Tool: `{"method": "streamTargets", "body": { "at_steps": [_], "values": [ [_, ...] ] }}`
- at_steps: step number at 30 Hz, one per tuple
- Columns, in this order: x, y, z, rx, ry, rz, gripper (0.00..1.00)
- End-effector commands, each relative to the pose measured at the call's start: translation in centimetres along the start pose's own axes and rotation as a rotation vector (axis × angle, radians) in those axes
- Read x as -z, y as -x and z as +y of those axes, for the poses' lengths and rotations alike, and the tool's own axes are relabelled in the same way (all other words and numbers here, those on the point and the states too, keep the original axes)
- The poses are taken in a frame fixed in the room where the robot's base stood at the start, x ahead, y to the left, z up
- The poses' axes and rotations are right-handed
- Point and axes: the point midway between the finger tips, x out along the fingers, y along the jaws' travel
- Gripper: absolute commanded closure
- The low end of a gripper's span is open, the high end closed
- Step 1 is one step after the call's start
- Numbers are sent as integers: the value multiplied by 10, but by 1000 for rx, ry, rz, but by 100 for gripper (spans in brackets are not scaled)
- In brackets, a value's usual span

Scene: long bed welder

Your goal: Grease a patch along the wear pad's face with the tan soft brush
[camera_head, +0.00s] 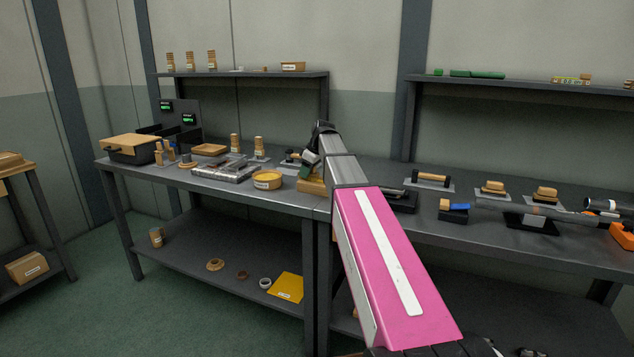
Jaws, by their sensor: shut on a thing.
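My gripper (309,160) is over the back bench near its middle, at the far end of my pink and grey arm. It is small in view and partly hidden by the arm. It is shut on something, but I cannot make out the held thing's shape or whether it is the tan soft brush. A tan block (311,187) lies on the bench just below the gripper. I cannot tell whether it is the wear pad, or whether anything touches it. Two tan-topped pieces (492,188) (545,194) sit on grey plates on the right bench.
A round tan tin (267,180), a grey metal fixture (225,170) and a tan-lidded black case (132,148) stand left of my gripper. Shelves (240,74) (520,82) hang above the bench.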

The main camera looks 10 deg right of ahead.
Motion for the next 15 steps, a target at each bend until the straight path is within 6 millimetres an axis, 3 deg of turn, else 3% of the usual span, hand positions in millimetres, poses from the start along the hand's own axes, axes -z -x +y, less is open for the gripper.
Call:
{"method": "streamTargets", "body": {
  "at_steps": [8,15],
  "values": [
    [1,-1,0,0,0,0,85],
    [15,-6,0,1,2,0,85]
  ]
}}
